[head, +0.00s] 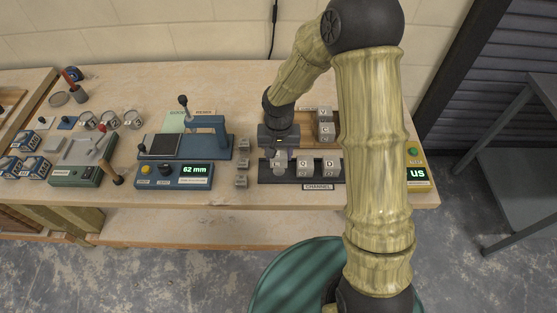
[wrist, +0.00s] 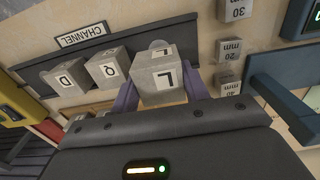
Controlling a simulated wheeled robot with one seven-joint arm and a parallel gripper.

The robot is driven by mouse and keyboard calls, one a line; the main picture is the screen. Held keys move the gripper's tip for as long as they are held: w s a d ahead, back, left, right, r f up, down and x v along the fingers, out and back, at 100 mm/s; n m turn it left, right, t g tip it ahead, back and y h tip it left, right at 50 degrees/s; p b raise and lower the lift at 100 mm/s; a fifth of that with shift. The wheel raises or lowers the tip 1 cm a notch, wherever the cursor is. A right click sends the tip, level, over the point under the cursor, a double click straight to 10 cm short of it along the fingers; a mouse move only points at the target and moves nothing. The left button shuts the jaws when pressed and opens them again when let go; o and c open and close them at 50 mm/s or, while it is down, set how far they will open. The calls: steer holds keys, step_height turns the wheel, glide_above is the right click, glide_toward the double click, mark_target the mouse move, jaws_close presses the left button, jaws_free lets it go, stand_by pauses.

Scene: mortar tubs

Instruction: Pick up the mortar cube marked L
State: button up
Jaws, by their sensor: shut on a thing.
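The grey mortar cube marked L (wrist: 162,76) sits between the two purple fingers of my gripper (wrist: 162,94) in the wrist view. My gripper is shut on it, with one finger at each side. In the head view my gripper (head: 278,155) points down over the left end of the dark channel (head: 264,178), with the cube partly hidden beneath it. I cannot tell whether the cube touches the channel. Cubes marked Q (head: 303,168) and D (head: 329,168) stand in the channel to its right; Q (wrist: 108,66) and D (wrist: 70,77) also show in the wrist view.
More cubes (head: 325,130) stand on a wooden board behind the channel. Small marked blocks (head: 241,168) lie left of it. A blue press (head: 207,135) and a 62 mm readout (head: 190,171) stand farther left. A box reading US (head: 417,174) stands at the right.

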mark_target(279, 151)
step_height(279, 151, up, 5)
stand_by(0.8)
